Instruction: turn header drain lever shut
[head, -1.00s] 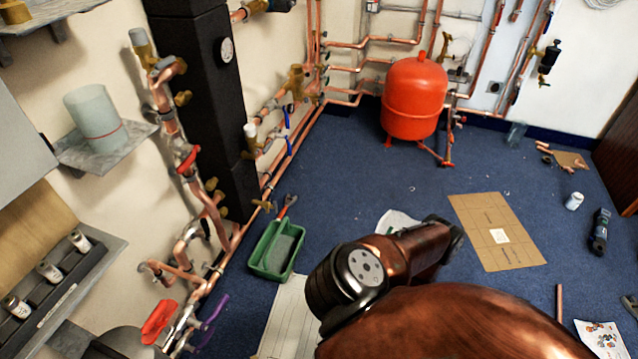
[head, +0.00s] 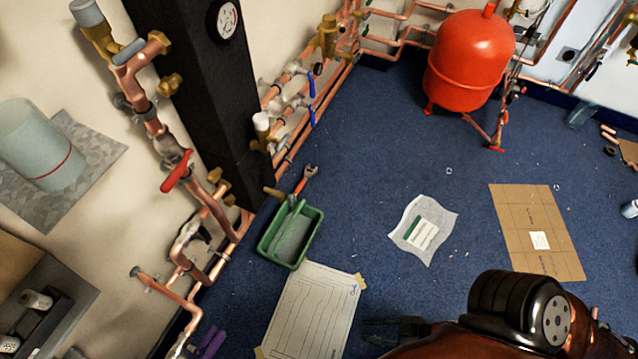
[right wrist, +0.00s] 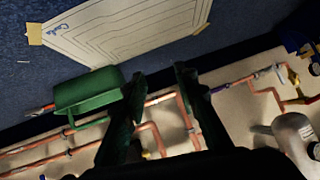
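Copper manifold pipes (head: 197,215) run along the wall at left in the head view. A red lever (head: 177,171) sits on the upper pipe, slanting across it. A purple lever (head: 211,342) shows at the bottom edge, partly cut off. Two blue levers (head: 312,83) are on pipes further back. I cannot tell which one is the header drain lever. My right gripper (head: 395,331) is low in the head view, partly behind my arm. In the right wrist view its fingers (right wrist: 158,80) are apart and empty, with pipes and a small purple piece (right wrist: 218,88) beyond. My left gripper is not in view.
A green tray (head: 291,236) stands on the blue floor beside the pipes, with an orange-handled tool (head: 305,180) behind it. A paper drawing (head: 312,310) lies in front. A red tank (head: 470,60) and cardboard (head: 537,230) are further off.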

